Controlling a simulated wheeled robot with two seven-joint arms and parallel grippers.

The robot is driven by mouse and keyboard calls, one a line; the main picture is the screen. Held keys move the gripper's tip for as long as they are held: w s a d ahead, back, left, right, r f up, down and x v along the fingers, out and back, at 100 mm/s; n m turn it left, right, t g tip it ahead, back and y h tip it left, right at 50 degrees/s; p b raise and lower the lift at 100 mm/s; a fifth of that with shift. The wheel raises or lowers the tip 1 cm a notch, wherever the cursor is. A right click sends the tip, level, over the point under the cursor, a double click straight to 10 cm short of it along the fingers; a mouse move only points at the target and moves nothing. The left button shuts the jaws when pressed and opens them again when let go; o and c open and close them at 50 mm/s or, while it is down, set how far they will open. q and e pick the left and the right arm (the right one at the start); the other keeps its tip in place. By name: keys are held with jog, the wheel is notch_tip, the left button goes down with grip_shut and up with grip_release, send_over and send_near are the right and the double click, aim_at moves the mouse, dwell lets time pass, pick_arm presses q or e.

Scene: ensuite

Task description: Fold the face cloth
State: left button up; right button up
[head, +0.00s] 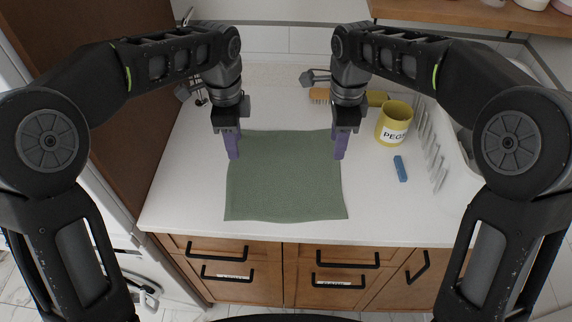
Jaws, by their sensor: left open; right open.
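The green face cloth (285,180) lies flat and spread out on the white counter. Its near edge is close to the counter's front edge. My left gripper (233,149) is open above or at the cloth's far left corner, fingers pointing down. My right gripper (340,148) is open above or at the far right corner in the same pose. I cannot tell whether the fingertips touch the cloth. The grippers hide small parts of the cloth's far corners.
A yellow mug marked PEGS (393,124) and a blue peg-like piece (401,168) are right of the cloth. A white rack (432,150) stands further right. A wooden brush (319,96) lies behind. The counter (185,190) left of the cloth is clear.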

aim_at(239, 171)
pick_arm(q)
jog(key=shift+f, duration=0.1)
pick_arm(e)
jog(key=shift+f, duration=0.1)
pick_arm(q)
jog(key=shift+w+f, duration=0.1)
jog(key=shift+f, duration=3.9)
pick_arm(e)
jog(key=shift+w+f, duration=0.1)
jog(key=shift+f, duration=3.85)
pick_arm(q)
jog(key=shift+f, duration=0.2)
pick_arm(e)
jog(key=shift+f, duration=0.2)
pick_arm(q)
jog(key=shift+r, duration=0.1)
jog(key=shift+c, duration=0.4)
pick_arm(e)
jog(key=shift+c, duration=0.4)
pick_arm(q)
jog(key=shift+c, duration=0.4)
pick_arm(e)
jog(key=shift+c, duration=0.4)
pick_arm(q)
grip_shut()
pick_arm(e)
grip_shut()
jog(key=shift+r, duration=0.15)
